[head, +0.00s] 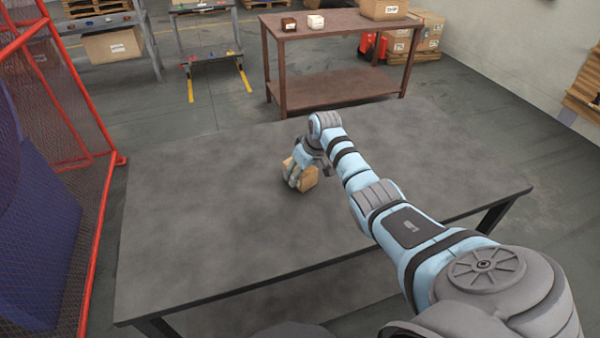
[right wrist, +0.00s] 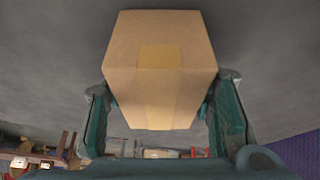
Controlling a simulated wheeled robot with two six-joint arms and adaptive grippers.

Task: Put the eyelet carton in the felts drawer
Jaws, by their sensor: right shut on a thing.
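A small brown cardboard carton (head: 309,180) is at the middle of the grey table in the head view; no label on it is readable. My right gripper (head: 298,174) is shut on it. In the right wrist view the carton (right wrist: 160,65) sits between the two fingers of the gripper (right wrist: 163,110), with a tape strip on its face. I cannot tell whether the carton touches the table. No drawer shows clearly. My left gripper is not in view.
The grey table (head: 200,230) is otherwise bare. Behind it stands a brown bench (head: 335,85) with a dark small box (head: 289,24), a white small box (head: 316,21) and a larger carton (head: 384,9). A red mesh fence (head: 70,120) runs along the left.

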